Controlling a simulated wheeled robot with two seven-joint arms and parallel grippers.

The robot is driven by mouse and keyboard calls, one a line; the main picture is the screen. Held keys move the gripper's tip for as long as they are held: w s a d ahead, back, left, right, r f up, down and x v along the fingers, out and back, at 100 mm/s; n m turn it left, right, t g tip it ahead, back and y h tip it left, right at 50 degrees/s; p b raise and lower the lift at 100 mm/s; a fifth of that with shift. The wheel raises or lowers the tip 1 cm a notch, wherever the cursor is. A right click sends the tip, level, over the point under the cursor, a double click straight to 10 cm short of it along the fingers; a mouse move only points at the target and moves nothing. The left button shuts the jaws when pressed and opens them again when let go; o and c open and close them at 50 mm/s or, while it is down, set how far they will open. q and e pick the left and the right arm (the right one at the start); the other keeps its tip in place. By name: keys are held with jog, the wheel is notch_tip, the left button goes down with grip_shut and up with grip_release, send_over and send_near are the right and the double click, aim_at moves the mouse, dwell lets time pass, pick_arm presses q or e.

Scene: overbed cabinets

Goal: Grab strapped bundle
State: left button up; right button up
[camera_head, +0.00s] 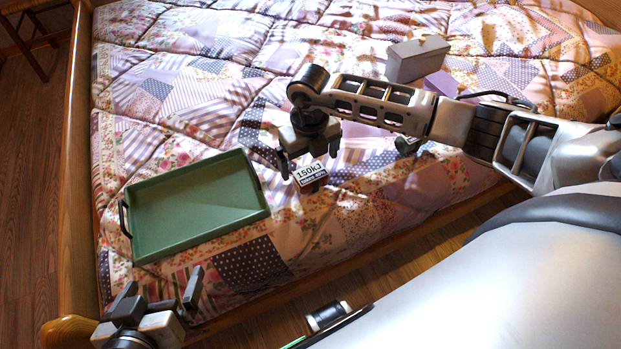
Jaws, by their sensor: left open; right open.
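No thing shows clearly as a strapped bundle. A small reddish-brown item with a white label reading "150KJ" (310,176) lies on the quilt, partly hidden by my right gripper. My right gripper (309,164) points down over this item, its open fingers on either side of its upper end. I cannot tell whether they touch it. A small dark green item (408,146) lies partly hidden below my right forearm; I cannot make out its shape. My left gripper (162,288) is open and empty at the lower left, in front of the bed's near edge.
A green tray (195,207) with dark handles lies empty on the quilt (200,95) at the left. A grey box (418,59) stands further back, with a purple item (441,84) beside it, partly behind my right arm. A wooden bed frame (78,200) edges the bed.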

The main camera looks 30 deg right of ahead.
aim_at(311, 173)
jog(key=f+b, duration=0.1)
jog(key=f, duration=0.3)
jog(key=shift+s, duration=0.2)
jog(key=shift+f, duration=0.5)
pick_arm(q)
jog(key=shift+w+d+f+g, duration=0.1)
jog(key=shift+d+f+g, duration=0.05)
jog(key=shift+f, duration=0.35)
jog(key=shift+w+d+f+g, duration=0.1)
jog(key=shift+d+f+g, duration=0.05)
jog(key=shift+f, duration=0.35)
pick_arm(e)
jog(key=c, duration=1.1)
pick_arm(q)
jog(key=shift+r, duration=0.1)
jog(key=shift+r, duration=0.1)
pick_arm(e)
jog(key=shift+r, duration=0.15)
